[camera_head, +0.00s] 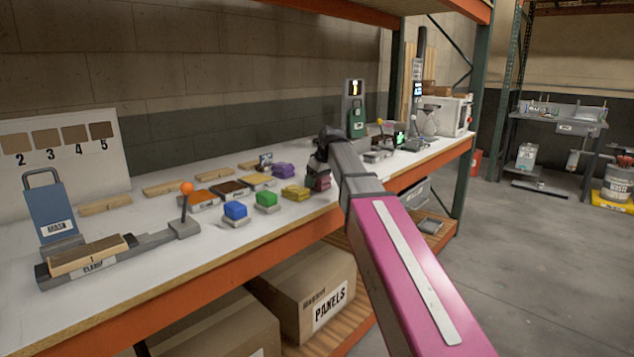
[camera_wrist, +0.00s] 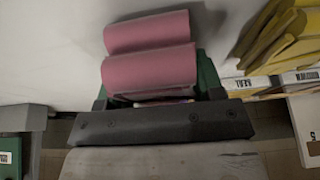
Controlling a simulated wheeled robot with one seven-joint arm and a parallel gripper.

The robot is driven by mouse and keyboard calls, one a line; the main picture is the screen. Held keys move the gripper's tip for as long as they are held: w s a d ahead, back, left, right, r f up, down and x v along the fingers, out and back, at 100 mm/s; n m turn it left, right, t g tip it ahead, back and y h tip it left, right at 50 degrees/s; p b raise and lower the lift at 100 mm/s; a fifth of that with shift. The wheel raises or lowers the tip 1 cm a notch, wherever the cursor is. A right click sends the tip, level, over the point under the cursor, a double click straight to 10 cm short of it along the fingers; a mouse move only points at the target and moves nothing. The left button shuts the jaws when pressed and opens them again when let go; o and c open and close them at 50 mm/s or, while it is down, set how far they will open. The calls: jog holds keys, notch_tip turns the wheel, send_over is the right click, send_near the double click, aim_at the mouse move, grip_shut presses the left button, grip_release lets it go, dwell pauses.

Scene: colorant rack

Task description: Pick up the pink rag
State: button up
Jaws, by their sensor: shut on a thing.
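The pink rag (camera_wrist: 150,62) is folded into thick rolls and fills the upper middle of the wrist view, directly in front of my gripper. My gripper (camera_head: 319,168) is over the table, at the end of my pink and grey arm. It is shut on the rag; a small part of the rag (camera_head: 322,182) shows below it in the head view. I cannot tell whether the rag touches the table. My gripper's dark body hides the rag's near end in the wrist view.
A yellow rag (camera_head: 295,193) lies close to the left of my gripper, and a purple rag (camera_head: 283,170) is behind it. A clamp fixture (camera_head: 120,251) is near the table's front left.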

jog(key=shift+r, duration=0.6)
notch_tip(320, 180, up, 3)
jog(key=shift+w+f, duration=0.1)
jog(key=s+a+r, duration=0.6)
jog(key=s+a, duration=0.2)
jog(key=shift+a+r, duration=0.25)
jog(key=shift+r, duration=0.15)
jog(key=o, duration=0.3)
jog(key=shift+c, duration=0.8)
jog(key=shift+s, duration=0.15)
